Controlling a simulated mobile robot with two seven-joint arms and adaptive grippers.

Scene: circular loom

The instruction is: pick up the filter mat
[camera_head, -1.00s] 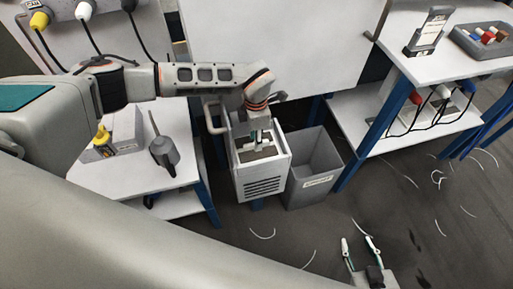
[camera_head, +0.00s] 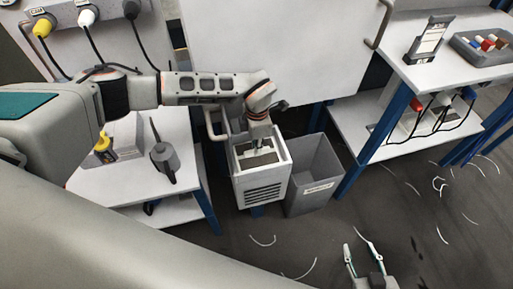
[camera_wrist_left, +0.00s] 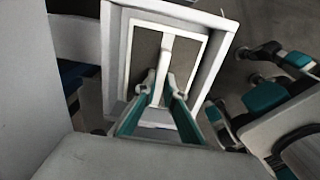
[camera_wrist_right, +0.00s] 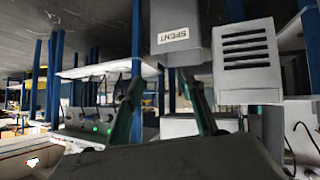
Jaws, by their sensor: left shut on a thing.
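The filter mat (camera_head: 260,159) is a grey-brown pad in a white frame with a white bar across its middle. It lies inside the open top of a white slotted box (camera_head: 263,188), and shows from above in the left wrist view (camera_wrist_left: 189,62). My left gripper (camera_head: 259,144) points down into the box. Its fingers (camera_wrist_left: 162,84) are shut on the bar of the mat, one on each side. My right gripper (camera_head: 352,240) is open and empty over the floor at the lower right. Its spread fingers also show in the right wrist view (camera_wrist_right: 160,88).
A grey bin (camera_head: 315,172) stands close to the right of the box; its label reads SPENT (camera_wrist_right: 174,38) in the right wrist view. A white side table (camera_head: 130,165) is on the left, a shelf unit (camera_head: 385,108) on the right. Pale strands lie on the floor.

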